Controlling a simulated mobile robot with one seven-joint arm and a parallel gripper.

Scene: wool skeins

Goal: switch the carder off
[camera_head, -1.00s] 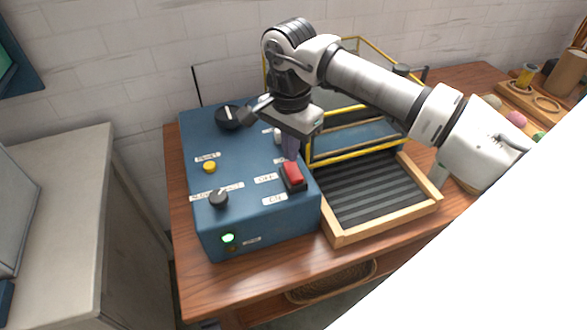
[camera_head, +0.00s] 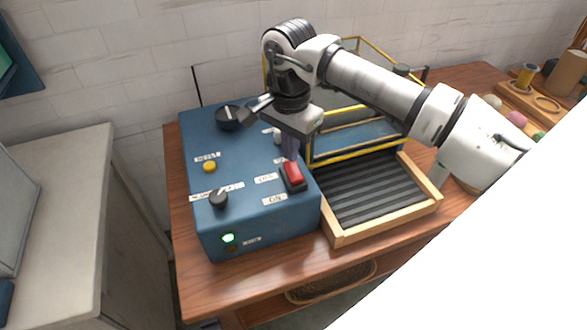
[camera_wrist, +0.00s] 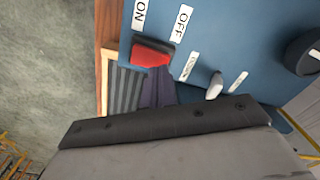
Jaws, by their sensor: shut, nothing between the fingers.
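The carder (camera_head: 225,180) is a blue box on the wooden table, with a red rocker switch (camera_head: 293,175) near its right edge. Labels reading OFF and ON lie beside the switch; in the wrist view the red switch (camera_wrist: 152,55) sits by the same labels. A green lamp (camera_head: 228,238) is lit on the carder's front. My gripper (camera_head: 290,155) is shut and empty, pointing down at the switch's far end, by the OFF side. In the wrist view its fingers (camera_wrist: 158,92) end close to the switch; I cannot tell whether they touch it.
A black dial (camera_head: 230,117), a yellow button (camera_head: 209,167) and a smaller knob (camera_head: 218,198) stand on the carder's top. A wood-framed ribbed tray (camera_head: 385,195) and a yellow-edged guard (camera_head: 355,154) are to the right. Wool balls (camera_head: 516,119) lie at the far right.

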